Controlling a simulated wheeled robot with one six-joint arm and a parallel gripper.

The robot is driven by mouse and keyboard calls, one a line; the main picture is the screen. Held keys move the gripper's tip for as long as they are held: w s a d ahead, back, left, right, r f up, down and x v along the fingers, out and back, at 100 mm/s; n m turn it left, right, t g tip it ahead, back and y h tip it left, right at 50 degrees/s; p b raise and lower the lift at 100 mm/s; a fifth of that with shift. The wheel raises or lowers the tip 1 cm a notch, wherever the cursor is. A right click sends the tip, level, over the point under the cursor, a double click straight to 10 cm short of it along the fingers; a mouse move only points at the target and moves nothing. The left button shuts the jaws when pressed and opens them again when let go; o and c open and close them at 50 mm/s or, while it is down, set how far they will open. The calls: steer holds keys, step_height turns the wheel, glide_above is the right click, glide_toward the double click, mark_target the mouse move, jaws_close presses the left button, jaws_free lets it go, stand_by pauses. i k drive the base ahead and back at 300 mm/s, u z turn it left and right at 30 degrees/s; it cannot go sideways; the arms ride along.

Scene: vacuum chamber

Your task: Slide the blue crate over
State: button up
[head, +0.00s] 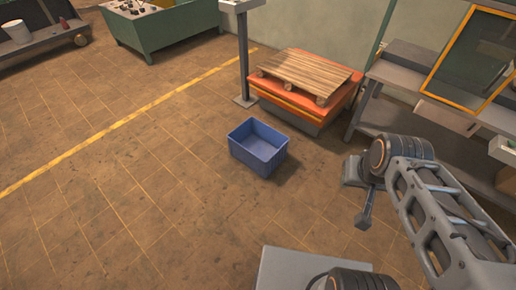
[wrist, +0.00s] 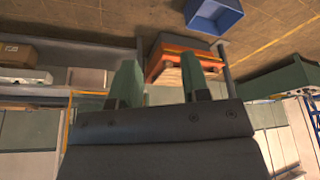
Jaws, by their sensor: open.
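The blue crate (head: 258,147) stands upright on the brown tiled floor in the middle of the head view. It looks empty. It also shows at the top of the wrist view (wrist: 213,14), cut off by the frame edge. My gripper (wrist: 160,82) is open, its two green fingers spread with nothing held between them. In the head view the arm's end is to the right of the crate, apart from it, and the fingers are not clearly seen there.
A wooden pallet (head: 304,73) lies on an orange lift table (head: 302,100) just behind the crate, beside a grey post (head: 243,60). A workbench (head: 395,110) stands at the right. A green bin (head: 170,35) is at the back. The floor (head: 130,170) left of the crate is clear.

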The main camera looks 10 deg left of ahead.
mark_target(261, 147)
steer(key=u, duration=0.65)
steer(key=i, duration=0.85)
steer(key=u, duration=1.15)
steer(key=i, duration=1.15)
steer(key=u, duration=0.2)
